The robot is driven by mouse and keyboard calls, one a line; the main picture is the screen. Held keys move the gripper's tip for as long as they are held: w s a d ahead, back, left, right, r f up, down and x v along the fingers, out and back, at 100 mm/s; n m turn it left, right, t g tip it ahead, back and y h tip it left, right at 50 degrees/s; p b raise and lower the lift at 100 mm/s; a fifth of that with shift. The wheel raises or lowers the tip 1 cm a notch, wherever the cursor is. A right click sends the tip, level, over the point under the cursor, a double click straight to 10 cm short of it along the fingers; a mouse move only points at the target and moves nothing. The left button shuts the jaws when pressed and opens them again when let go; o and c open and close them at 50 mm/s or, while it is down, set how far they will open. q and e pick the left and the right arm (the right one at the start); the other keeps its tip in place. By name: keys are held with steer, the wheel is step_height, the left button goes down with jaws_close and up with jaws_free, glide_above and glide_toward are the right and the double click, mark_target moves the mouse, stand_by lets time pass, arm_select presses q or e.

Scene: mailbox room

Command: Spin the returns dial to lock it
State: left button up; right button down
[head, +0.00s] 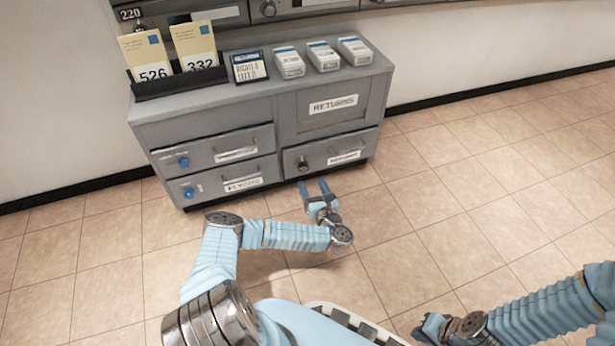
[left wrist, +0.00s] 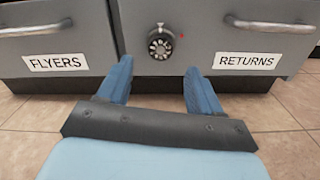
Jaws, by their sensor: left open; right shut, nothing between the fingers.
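The returns dial (head: 302,164) is a dark round knob on the left part of the lower right drawer front (head: 318,156). In the left wrist view the dial (left wrist: 160,44) has a notched rim and light marks, with a small red mark beside it at right. My left gripper (head: 314,182) is open and empty, with its blue fingers pointing at the cabinet, low and just in front of the dial. In the left wrist view the dial shows between and beyond the fingertips, apart from them. My right gripper (head: 430,325) is shut and empty at the lower right, partly hidden.
The RETURNS label (left wrist: 246,60) and a bar handle are right of the dial. Left drawers have blue knobs (head: 184,162); one is labelled FLYERS (left wrist: 56,63). Number cards (head: 150,58) and several small boxes (head: 323,55) stand on the cabinet. Tiled floor (head: 480,180) is clear at right.

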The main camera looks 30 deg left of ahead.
mark_target(304, 169)
arm_select(q)
steer(key=b+x, duration=0.1)
steer(key=x, duration=0.5)
steer(key=shift+w+a, duration=0.1)
steer(key=shift+w, duration=0.05)
steer(key=c, duration=1.1)
steer(key=shift+o, duration=0.2)
steer(key=shift+m, duration=0.4)
